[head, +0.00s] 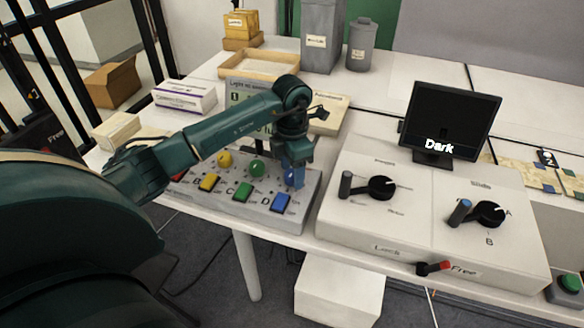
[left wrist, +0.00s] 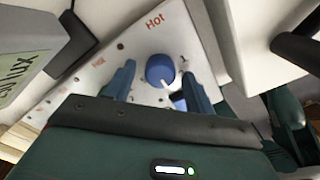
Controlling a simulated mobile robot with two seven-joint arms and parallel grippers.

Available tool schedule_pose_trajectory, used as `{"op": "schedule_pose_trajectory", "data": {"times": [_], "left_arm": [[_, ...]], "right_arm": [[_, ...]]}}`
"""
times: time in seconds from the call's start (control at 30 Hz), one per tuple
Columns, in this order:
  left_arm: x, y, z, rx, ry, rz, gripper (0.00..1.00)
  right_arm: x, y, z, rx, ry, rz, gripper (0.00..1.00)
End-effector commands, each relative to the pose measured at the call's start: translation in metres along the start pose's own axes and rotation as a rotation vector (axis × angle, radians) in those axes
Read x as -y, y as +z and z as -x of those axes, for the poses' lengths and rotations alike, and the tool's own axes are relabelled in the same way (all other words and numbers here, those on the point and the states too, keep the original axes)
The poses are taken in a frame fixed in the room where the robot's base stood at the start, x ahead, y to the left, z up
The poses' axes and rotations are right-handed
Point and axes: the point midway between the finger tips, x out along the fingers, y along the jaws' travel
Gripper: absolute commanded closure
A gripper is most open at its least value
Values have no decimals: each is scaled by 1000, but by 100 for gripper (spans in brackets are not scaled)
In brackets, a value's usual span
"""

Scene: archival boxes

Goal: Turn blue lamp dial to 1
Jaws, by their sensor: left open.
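The blue lamp dial (left wrist: 159,68) is a round knob with a white pointer mark, on a pale panel in the left wrist view. The mark points to the lower right of that picture. A small character, perhaps a 1, is printed to its right. My left gripper (left wrist: 156,76) is open, one finger on each side of the dial; I cannot tell if they touch it. In the head view my left gripper (head: 294,178) reaches down at the right end of the button panel (head: 225,206) and mostly hides the dial.
Yellow (head: 224,159) and green (head: 257,168) knobs stand left of the gripper, with coloured buttons in front. A white box with black dials (head: 381,188) is close on the right. A black screen (head: 448,118) reads "Dark". A sign stand (head: 250,92) is behind the panel.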

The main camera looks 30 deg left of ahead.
Motion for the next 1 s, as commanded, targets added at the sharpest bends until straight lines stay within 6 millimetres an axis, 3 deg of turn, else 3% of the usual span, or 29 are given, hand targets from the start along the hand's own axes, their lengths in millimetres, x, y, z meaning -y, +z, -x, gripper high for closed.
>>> {"op": "schedule_pose_trajectory", "data": {"times": [0.07,0.6,1.0], "left_arm": [[0,0,0,0,0,0,46],[0,0,0,0,-1,0,89],[0,0,1,-2,-1,73,90]], "right_arm": [[0,0,0,0,0,0,64],[-1,0,0,-1,1,1,64],[0,-4,1,-2,2,4,64]]}}
